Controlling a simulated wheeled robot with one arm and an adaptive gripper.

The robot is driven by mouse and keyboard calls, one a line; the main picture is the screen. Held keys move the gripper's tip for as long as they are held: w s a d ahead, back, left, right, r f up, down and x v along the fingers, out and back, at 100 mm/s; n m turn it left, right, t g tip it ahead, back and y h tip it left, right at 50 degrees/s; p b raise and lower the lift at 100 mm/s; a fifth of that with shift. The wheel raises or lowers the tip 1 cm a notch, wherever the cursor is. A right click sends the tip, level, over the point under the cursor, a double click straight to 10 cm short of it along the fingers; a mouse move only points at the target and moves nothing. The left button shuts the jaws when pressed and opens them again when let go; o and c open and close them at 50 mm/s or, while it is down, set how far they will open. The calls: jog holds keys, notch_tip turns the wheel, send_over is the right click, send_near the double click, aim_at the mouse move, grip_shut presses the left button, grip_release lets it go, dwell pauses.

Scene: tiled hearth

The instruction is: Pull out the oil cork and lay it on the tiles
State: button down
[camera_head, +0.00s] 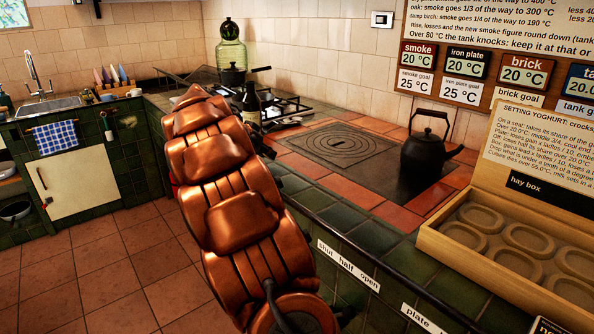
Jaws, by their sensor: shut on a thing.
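A dark bottle (251,101) with a pale label stands by the hob, just beyond my copper arm. It looks like the oil bottle, but the label is too small to read. Its lower part is hidden behind my arm, and I cannot make out a cork at its neck. My gripper is hidden behind my own arm links, so neither its fingers nor anything in them shows. The red-brown tiles (365,192) around the dark hearth plate (345,146) have bare patches, and green tiles (372,236) run along the front edge.
A black kettle (425,152) stands on the right of the hearth. A wooden hay box (440,240) with oval hollows fills the right side. A black pot (234,75) and a green glass jar (229,45) stand at the back. A sink (48,106) is at left.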

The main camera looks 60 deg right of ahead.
aim_at(297, 179)
jog(key=s+d+m+g+b, duration=0.1)
jog(key=d, duration=0.1)
jog(key=s+d+f+m+g+h+b, duration=0.1)
jog(key=s+d+b, duration=0.1)
jog(key=s+d+f+m+g+h+b, duration=0.1)
jog(key=s+d+b, duration=0.1)
jog(key=d, duration=0.1)
jog(key=shift+f, duration=0.25)
jog(key=shift+s+d+f+m+g+h+b, duration=0.1)
jog(key=shift+s+d+m+g+h+b, duration=0.2)
jog(key=shift+s+d+g+b, duration=0.15)
jog(key=shift+f, duration=0.15)
jog(key=shift+f+b, duration=0.5)
jog(key=shift+f, duration=1.8)
jog(key=c, duration=0.9)
grip_release()
jog(key=shift+o, duration=0.2)
jog(key=shift+w+a, duration=0.1)
